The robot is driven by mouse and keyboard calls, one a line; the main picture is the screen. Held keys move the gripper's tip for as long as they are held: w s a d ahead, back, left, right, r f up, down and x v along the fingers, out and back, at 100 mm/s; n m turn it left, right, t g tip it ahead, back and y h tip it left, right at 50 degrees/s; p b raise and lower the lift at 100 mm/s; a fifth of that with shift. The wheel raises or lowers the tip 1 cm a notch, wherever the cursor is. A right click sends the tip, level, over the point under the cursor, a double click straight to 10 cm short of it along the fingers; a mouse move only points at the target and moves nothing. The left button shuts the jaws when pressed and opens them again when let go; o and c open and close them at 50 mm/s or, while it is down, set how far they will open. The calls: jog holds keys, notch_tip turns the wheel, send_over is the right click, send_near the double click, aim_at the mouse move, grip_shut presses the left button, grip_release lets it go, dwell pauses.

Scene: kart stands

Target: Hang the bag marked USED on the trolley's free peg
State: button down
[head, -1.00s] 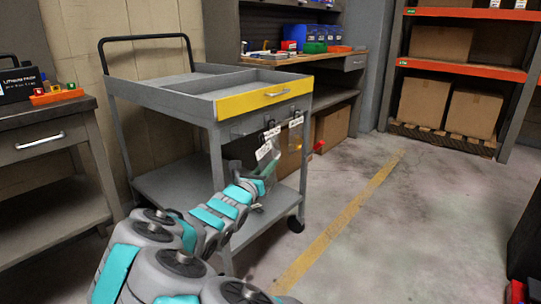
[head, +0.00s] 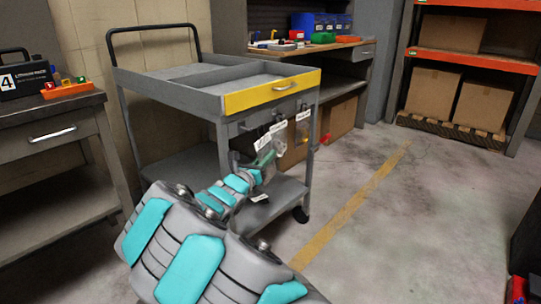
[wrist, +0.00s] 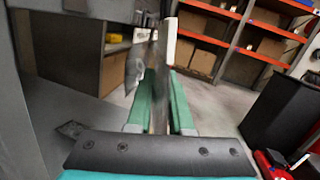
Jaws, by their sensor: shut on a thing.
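The grey trolley (head: 165,98) with a yellow drawer front (head: 272,91) stands in the middle of the head view. White-labelled bags hang below the drawer; I see a middle label (head: 278,127) and a right label (head: 303,115). My gripper (head: 268,158) is at the trolley's drawer end, left of these bags. It is shut on a clear bag with a white label (head: 263,142); the label is too small to read. In the wrist view the bag (wrist: 160,95) is edge-on between my green fingers (wrist: 161,76). The free peg cannot be made out.
A workbench (head: 340,48) with blue bins stands behind the trolley. A drawer bench (head: 50,140) with a black case is at the left. Orange shelving (head: 470,60) holds cardboard boxes. The floor right of the trolley is open. A dark cabinet (wrist: 285,110) shows in the wrist view.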

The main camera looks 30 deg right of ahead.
jog(key=shift+w+a+f+p, duration=0.25)
jog(key=shift+w+p, duration=0.25)
jog(key=shift+w, duration=0.35)
jog(key=shift+w+a+f+p, duration=0.15)
jog(key=shift+w+a+p, duration=0.35)
jog(key=shift+w, duration=0.4)
jog(key=shift+w+a+f+p, duration=0.2)
jog(key=shift+w+p, duration=0.35)
jog(key=shift+w, duration=0.3)
jog(key=c, duration=0.7)
grip_release()
jog(key=shift+c, duration=0.2)
jog(key=v, duration=0.7)
jog(key=shift+s+a+f+b, duration=0.15)
jog(key=shift+s+a+b, duration=0.05)
jog(key=shift+a+b, duration=0.15)
jog(key=shift+a, duration=0.1)
